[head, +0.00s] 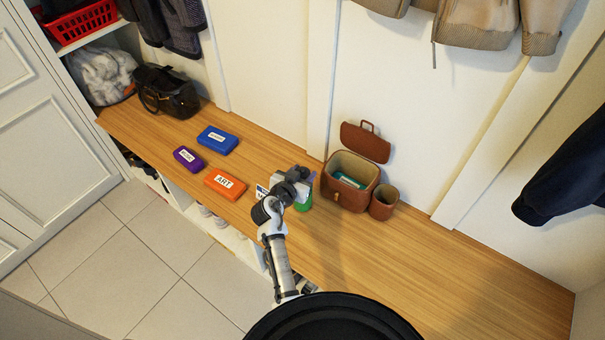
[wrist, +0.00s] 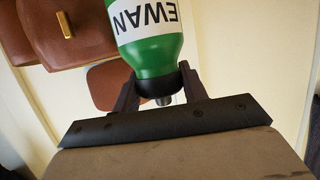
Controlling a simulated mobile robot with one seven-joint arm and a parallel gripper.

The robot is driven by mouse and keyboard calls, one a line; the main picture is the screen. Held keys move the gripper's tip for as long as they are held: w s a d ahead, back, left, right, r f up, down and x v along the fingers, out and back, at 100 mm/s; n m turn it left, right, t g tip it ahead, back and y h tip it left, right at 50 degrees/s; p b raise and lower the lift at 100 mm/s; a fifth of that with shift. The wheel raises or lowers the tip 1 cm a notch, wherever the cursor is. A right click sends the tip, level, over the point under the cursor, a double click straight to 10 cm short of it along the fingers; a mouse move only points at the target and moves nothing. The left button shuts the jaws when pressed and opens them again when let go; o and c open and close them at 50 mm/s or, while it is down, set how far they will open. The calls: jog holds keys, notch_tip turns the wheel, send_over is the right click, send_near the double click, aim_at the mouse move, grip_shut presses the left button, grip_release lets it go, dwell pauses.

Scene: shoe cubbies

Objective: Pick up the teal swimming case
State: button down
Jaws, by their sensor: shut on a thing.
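A teal case (head: 347,180) with a pale label lies inside the open brown leather bag (head: 342,197), and only its top shows. I cannot read its label. My gripper (head: 301,192) is just left of the bag, above the wooden bench. In the wrist view my gripper (wrist: 158,92) is shut on a green bottle (wrist: 150,55), which has a white label reading EWAN. The bottle's green end also shows below my gripper in the head view (head: 304,204). The bag (wrist: 85,30) is at the upper left of the wrist view.
Blue (head: 217,139), purple (head: 188,157) and orange (head: 225,184) labelled cases lie left on the bench (head: 450,270). A black bag (head: 167,92) sits at the far left. The bench's right part is clear.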

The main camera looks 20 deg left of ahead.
jog(key=shift+f, duration=0.15)
jog(key=shift+f, duration=0.15)
jog(key=c, duration=0.8)
grip_release()
jog(key=shift+r, duration=0.35)
jog(key=b+v, duration=0.1)
jog(key=v, duration=1.1)
jog(key=shift+b, duration=0.4)
